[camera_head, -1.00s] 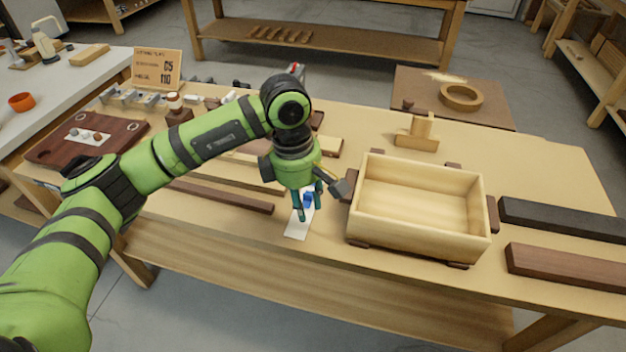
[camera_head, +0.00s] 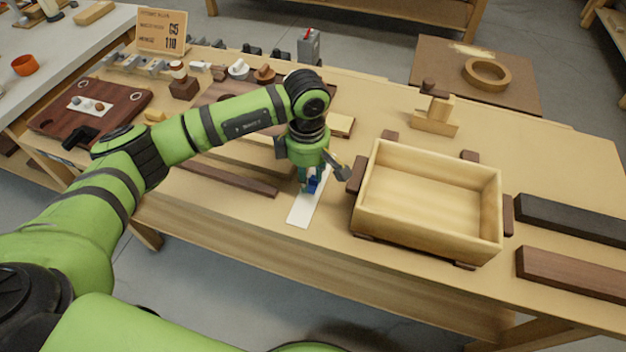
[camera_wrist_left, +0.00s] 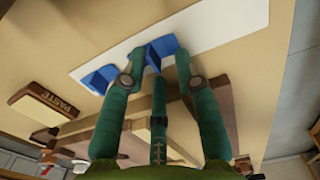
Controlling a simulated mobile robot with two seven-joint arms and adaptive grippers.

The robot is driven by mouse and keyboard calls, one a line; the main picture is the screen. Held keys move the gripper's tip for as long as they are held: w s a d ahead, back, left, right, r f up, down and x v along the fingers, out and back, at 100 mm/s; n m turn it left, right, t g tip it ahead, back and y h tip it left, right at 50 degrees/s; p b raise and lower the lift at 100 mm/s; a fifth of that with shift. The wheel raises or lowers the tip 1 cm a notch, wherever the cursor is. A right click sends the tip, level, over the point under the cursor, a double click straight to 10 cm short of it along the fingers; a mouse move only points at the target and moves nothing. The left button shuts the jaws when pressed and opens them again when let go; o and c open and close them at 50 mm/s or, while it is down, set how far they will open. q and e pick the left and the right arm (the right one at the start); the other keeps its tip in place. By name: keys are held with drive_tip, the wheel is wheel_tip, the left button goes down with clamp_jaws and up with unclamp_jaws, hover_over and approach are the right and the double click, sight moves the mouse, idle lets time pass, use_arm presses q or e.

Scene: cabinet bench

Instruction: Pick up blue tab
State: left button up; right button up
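A white strip (camera_head: 301,213) lies on the bench left of the wooden box; it also shows in the left wrist view (camera_wrist_left: 225,26). A blue tab (camera_wrist_left: 160,50) stands on the strip between my left gripper's fingertips. A second blue piece (camera_wrist_left: 99,79) lies on the strip to its left in that view. In the head view the blue tab (camera_head: 313,185) is partly hidden by the fingers. My left gripper (camera_head: 309,184) points down at the strip, its teal fingers apart on either side of the tab; the wrist view shows them too (camera_wrist_left: 160,58). Firm contact cannot be told. My right gripper is not in view.
An open wooden box (camera_head: 428,206) stands close to the right of my left gripper. Dark bars (camera_head: 570,274) lie farther right. A long brown strip (camera_head: 226,178) lies to the left. A block labelled PASTE (camera_wrist_left: 45,103) is near the strip.

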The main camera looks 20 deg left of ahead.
use_arm(q)
drive_tip(key=shift+c, duration=0.4)
drive_tip(key=c, duration=0.5)
clamp_jaws()
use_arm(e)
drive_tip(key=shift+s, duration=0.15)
use_arm(q)
drive_tip(key=shift+r, duration=0.2)
